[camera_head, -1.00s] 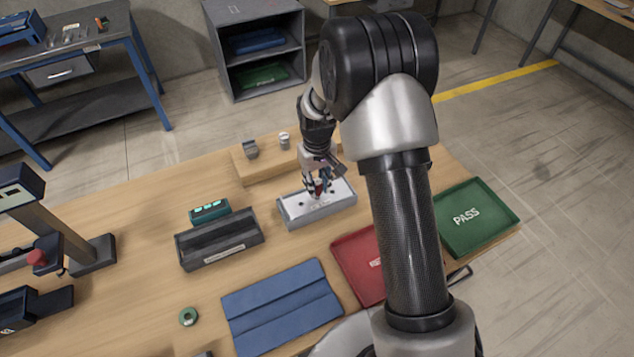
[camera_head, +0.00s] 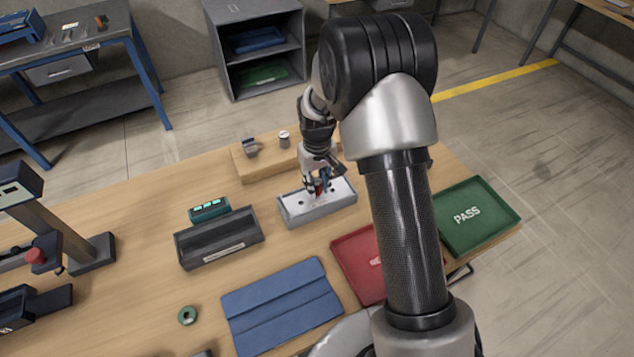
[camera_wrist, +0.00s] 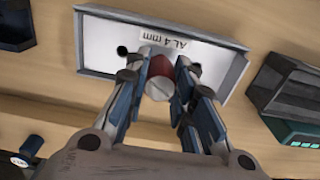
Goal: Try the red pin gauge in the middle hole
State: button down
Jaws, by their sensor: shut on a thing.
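The red pin gauge (camera_wrist: 159,68) has a red body and a pale metal end that faces the wrist camera. My gripper (camera_wrist: 161,77) is shut on it, with one blue-padded finger on each side. The gauge is over the middle of the light metal test block (camera_wrist: 98,47), whose label reads "AL 4 mm". One dark hole shows left of the gauge in the wrist view. The middle hole is hidden by the gauge, so I cannot tell how far it is in. In the head view my gripper (camera_head: 319,187) is at the middle of the block (camera_head: 318,215).
A dark grey tray (camera_head: 218,243) and a small teal device (camera_head: 208,209) are left of the block. A wooden stand (camera_head: 262,165) is behind it. A blue mat (camera_head: 282,305), a red tray (camera_head: 352,262) and the green PASS tray (camera_head: 497,217) lie nearer or to the right.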

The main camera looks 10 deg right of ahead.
dwell(0.4)
jog(key=shift+r+p, duration=1.7)
jog(key=shift+r, duration=0.85)
jog(key=shift+f, duration=0.1)
jog(key=shift+f+b, duration=1.5)
jog(key=shift+f, duration=0.55)
jog(key=shift+f, duration=0.4)
jog(key=shift+r, duration=0.1)
jog(key=shift+r+p, duration=1.45)
jog(key=shift+r, duration=1)
jog(key=shift+f, duration=0.15)
